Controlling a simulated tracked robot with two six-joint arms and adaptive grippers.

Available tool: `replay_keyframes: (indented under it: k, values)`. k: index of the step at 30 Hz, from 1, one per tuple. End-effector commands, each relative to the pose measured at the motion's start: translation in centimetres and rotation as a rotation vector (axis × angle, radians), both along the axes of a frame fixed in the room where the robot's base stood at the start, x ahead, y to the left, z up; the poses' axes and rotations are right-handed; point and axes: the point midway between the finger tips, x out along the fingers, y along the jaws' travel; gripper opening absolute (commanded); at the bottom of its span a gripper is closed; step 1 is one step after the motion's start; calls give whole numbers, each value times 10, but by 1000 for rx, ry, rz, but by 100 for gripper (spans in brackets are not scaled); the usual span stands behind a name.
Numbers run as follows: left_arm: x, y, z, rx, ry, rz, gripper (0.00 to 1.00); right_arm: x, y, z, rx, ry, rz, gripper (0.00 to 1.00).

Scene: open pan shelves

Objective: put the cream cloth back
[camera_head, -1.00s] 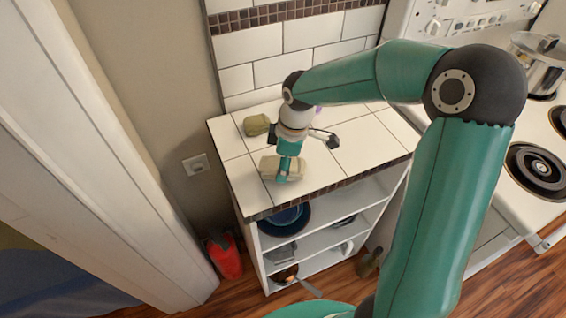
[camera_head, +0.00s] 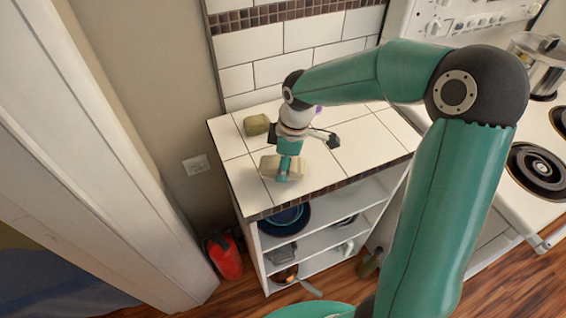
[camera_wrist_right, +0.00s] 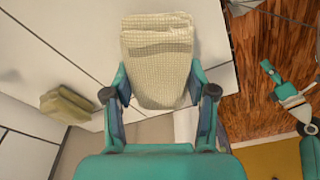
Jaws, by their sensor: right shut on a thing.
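The cream cloth (camera_head: 269,166) is a folded, waffle-textured bundle at the front left of the white tiled counter (camera_head: 240,178). My right gripper (camera_head: 284,172) reaches down from above and is shut on it. In the right wrist view the cloth (camera_wrist_right: 157,50) sits between the two fingers (camera_wrist_right: 158,88), which press on its sides. Whether the cloth touches the counter or is just above it I cannot tell. My left gripper (camera_wrist_right: 268,68) shows small at the right of the wrist view, over the floor; its jaws are too small to judge.
An olive folded cloth (camera_head: 257,124) lies behind the cream one; it also shows in the wrist view (camera_wrist_right: 67,104). Open shelves below hold a dark blue pan (camera_head: 284,219) and other cookware. A stove (camera_head: 540,172) stands right. A red object (camera_head: 226,257) is on the floor.

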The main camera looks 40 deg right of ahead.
Motion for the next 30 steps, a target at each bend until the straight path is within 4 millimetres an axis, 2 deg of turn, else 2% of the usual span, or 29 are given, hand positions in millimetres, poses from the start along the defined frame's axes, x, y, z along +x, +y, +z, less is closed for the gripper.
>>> replay_keyframes:
  k: [30]
  values:
    - [0, 0, -12, 0, 0, 0, 86, 0, 0, -14, 0, 0, 0, 29]
